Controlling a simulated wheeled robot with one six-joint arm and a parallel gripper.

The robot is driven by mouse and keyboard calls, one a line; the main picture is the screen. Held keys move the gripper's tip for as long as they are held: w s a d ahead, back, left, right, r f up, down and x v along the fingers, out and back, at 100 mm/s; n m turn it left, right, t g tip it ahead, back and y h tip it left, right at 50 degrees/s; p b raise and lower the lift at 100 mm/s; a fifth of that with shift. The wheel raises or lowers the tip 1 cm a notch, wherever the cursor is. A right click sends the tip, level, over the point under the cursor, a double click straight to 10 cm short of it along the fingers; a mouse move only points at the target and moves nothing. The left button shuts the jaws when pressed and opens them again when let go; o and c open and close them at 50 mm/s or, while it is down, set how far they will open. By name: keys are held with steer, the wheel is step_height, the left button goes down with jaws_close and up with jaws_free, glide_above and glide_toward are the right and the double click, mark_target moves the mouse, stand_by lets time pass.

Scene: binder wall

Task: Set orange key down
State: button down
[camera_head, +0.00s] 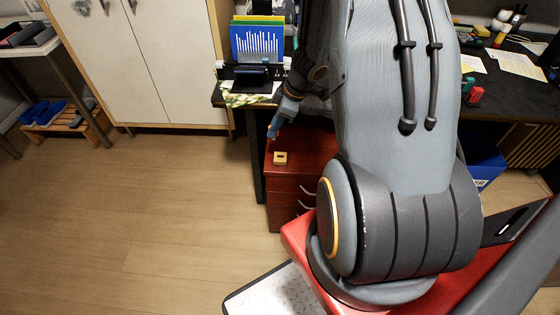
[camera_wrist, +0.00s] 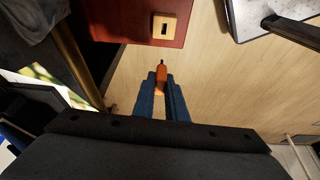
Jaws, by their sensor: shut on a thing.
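My gripper (camera_wrist: 161,90) has blue fingers and is shut on the orange key (camera_wrist: 161,72), whose tip sticks out beyond the fingertips in the wrist view. In the head view my gripper (camera_head: 274,129) is at the left edge of a red drawer cabinet; the key cannot be made out there. A small wooden block (camera_head: 281,164) with a dark slot sits on the cabinet top. The block also shows in the wrist view (camera_wrist: 157,38), ahead of the key and apart from it.
The red cabinet (camera_head: 312,146) stands under a dark desk (camera_head: 228,99) holding a blue-and-green binder stand (camera_head: 258,44). White cupboard doors (camera_head: 155,60) are at the back left. The wooden floor (camera_head: 130,220) to the left is clear. My arm hides much of the desk.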

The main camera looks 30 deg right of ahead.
mark_target(276, 156)
steer(key=shift+s+d+f+n, duration=0.1)
steer(key=shift+s+d+n, duration=0.25)
steer(key=shift+d, duration=0.3)
steer(key=f, duration=0.3)
steer(key=f+b, duration=0.1)
steer(key=f, duration=0.6)
steer(key=shift+s+d+b, duration=0.15)
steer(key=shift+d+b, duration=0.1)
steer(key=shift+b, duration=0.1)
steer(key=shift+f, duration=0.1)
steer(key=c, duration=1.8)
jaws_free()
steer(key=shift+o, duration=0.2)
